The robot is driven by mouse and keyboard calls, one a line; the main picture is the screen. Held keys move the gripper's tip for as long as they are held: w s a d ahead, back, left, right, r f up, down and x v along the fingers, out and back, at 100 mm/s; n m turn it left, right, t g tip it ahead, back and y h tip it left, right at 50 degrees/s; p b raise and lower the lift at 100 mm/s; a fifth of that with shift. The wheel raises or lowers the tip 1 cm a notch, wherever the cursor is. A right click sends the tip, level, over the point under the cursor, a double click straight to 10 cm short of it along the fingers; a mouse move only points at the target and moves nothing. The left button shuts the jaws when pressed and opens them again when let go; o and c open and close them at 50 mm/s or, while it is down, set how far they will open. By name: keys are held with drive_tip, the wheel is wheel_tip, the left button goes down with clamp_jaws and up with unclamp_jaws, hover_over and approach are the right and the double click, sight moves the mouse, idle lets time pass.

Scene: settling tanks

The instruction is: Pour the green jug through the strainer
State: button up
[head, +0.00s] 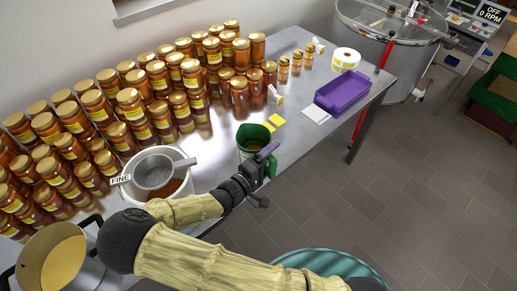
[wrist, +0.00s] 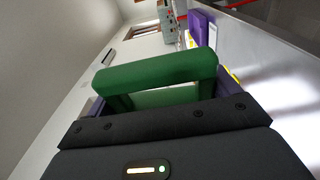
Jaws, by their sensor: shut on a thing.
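The green jug (head: 253,135) stands upright on or just above the steel table in the head view, with amber liquid inside. My gripper (head: 266,160) is shut on its green handle (head: 271,165). The handle fills the middle of the wrist view (wrist: 155,72) between my jaws. The strainer (head: 155,172), a grey mesh bowl with a tag reading FINE, rests over a white bucket (head: 186,160) to the left of the jug. Amber liquid or colour shows inside the bucket beside the strainer. Whether the jug touches the table is not clear.
Many amber jars (head: 130,104) with gold lids crowd the table behind and left of the bucket. A steel pot (head: 88,243) stands at the front left.

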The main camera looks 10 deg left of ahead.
drive_tip(key=d+f+m+g+h+b, duration=0.3)
drive_tip(key=d+f+b, duration=0.7)
drive_tip(key=d+f, duration=0.9)
drive_tip(key=shift+f+g+h, duration=0.3)
drive_tip(key=shift+w+d, duration=0.1)
drive_tip(key=shift+w, duration=0.05)
